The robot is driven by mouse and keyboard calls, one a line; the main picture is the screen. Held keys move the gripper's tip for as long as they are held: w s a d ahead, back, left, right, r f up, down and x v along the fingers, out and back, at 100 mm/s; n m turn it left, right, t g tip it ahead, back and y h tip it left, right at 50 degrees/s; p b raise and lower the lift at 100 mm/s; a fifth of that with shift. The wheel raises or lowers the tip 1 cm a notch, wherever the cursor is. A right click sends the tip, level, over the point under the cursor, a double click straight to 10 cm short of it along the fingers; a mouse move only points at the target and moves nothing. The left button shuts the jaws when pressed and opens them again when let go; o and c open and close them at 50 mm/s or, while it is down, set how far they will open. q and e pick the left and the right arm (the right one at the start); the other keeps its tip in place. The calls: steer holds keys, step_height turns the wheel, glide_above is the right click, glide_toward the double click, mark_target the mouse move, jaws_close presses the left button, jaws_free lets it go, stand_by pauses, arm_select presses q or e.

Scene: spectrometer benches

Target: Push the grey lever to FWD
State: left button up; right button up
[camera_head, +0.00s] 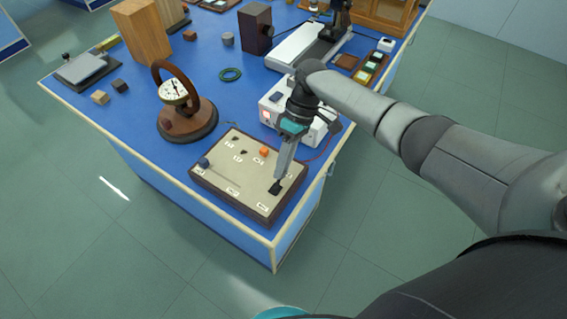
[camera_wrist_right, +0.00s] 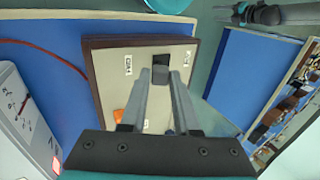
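A beige control panel in a dark wooden frame (camera_head: 216,177) lies on the near corner of the blue bench; its labels are too small to read. My right gripper (camera_head: 276,184) points down at the panel's right part. At its fingertips is a dark grey block (camera_wrist_right: 161,65), perhaps the lever's knob. In the right wrist view the block shows between the fingertips of the right gripper (camera_wrist_right: 162,75); I cannot tell whether they clamp it. A blue-grey knob (camera_head: 203,162) stands at the panel's left, and an orange knob (camera_head: 264,152) behind. My left gripper is out of view.
A white instrument box (camera_head: 272,108) stands behind the panel, with a red cable beside it. A round dial on a wooden stand (camera_head: 174,92) is at the left. A green ring (camera_head: 230,74) and other apparatus lie farther back. The bench edge runs close before the panel.

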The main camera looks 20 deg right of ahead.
steer(key=o, duration=0.4)
steer(key=v, duration=1.5)
steer(key=shift+r, duration=0.15)
steer(key=shift+w, duration=0.1)
